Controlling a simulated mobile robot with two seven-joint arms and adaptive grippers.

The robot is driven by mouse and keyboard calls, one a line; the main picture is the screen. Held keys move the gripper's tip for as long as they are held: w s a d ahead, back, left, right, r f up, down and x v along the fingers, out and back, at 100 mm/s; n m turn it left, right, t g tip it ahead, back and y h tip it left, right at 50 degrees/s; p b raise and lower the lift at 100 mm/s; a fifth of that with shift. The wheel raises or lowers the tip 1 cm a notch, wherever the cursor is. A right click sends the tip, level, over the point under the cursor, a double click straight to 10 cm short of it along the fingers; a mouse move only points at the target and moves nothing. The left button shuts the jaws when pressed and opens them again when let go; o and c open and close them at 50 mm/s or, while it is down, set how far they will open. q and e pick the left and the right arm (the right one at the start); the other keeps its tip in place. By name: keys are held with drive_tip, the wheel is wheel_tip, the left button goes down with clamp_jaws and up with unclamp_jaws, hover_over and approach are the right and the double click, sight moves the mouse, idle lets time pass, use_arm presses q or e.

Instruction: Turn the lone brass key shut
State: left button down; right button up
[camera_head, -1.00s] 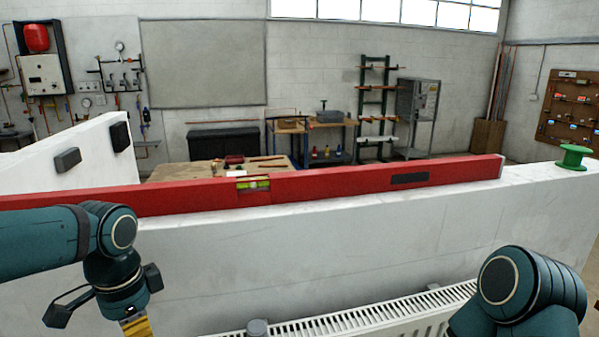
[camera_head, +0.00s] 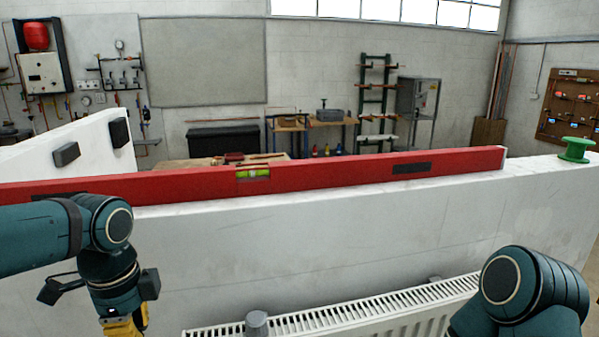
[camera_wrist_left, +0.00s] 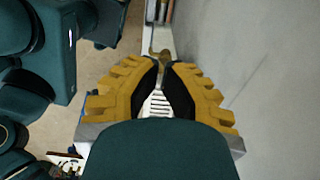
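My left gripper (camera_head: 126,329) hangs on the near side of the white wall, left of the radiator in the head view, partly cut off by the bottom edge. In the left wrist view my left gripper (camera_wrist_left: 164,64) has yellow fingers with black pads, with a narrow gap between them. A small brownish-gold thing (camera_wrist_left: 165,53) shows just beyond the fingertips; it may be the brass key, but it is too small to tell. I cannot see contact with it. My right gripper is out of view; only part of my right arm shows.
A long red spirit level (camera_head: 330,179) and a green spool (camera_head: 576,150) rest on the wall top. Open floor (camera_wrist_left: 85,125) shows left of the gripper.

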use_arm(q)
wheel_tip(320, 180, down, 5)
drive_tip(key=b, duration=0.3)
drive_tip(key=shift+f, duration=0.15)
drive_tip(key=shift+w+d, duration=0.35)
drive_tip(key=shift+d, duration=0.1)
idle(1.0)
drive_tip(key=shift+w+a+p, duration=0.1)
drive_tip(key=shift+w+p, duration=0.05)
drive_tip(key=shift+p, duration=0.35)
